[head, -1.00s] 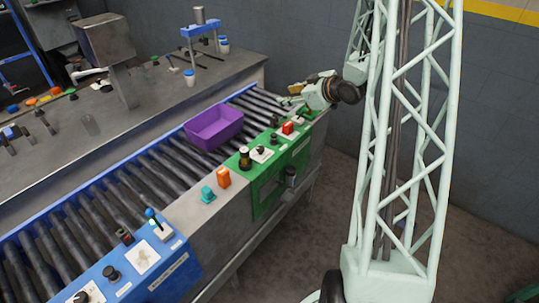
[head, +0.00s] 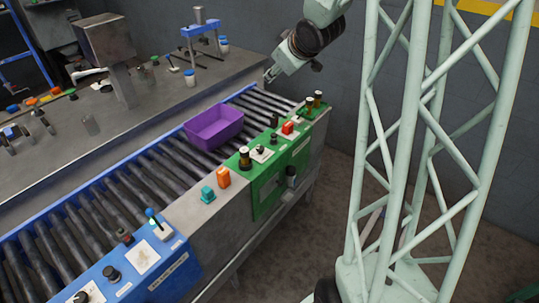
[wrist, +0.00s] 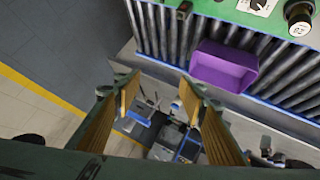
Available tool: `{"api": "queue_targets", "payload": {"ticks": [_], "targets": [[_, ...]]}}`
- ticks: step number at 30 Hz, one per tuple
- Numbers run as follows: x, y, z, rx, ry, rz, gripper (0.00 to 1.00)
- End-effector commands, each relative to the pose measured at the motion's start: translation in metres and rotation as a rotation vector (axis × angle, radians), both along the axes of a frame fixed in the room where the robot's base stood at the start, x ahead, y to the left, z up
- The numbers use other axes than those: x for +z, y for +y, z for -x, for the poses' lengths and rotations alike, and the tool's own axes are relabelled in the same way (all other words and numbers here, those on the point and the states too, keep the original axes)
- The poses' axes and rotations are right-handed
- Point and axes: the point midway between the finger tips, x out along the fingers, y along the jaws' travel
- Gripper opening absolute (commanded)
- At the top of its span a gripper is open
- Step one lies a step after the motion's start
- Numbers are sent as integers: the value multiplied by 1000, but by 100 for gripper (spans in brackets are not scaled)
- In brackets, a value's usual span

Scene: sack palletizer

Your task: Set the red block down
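I cannot make out the red block in the wrist view.
A purple bin (head: 214,129), seemingly empty, stands on the roller conveyor (head: 150,175); it also shows in the wrist view (wrist: 223,68). An orange block (head: 223,178) and a teal block (head: 208,194) sit on the grey ledge. Rollers near the bin are clear.

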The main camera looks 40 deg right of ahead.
Motion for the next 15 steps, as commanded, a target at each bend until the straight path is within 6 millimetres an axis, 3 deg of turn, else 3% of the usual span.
{"api": "queue_targets", "payload": {"ticks": [15], "targets": [[62, 65, 55, -99, 76, -5, 38]]}}
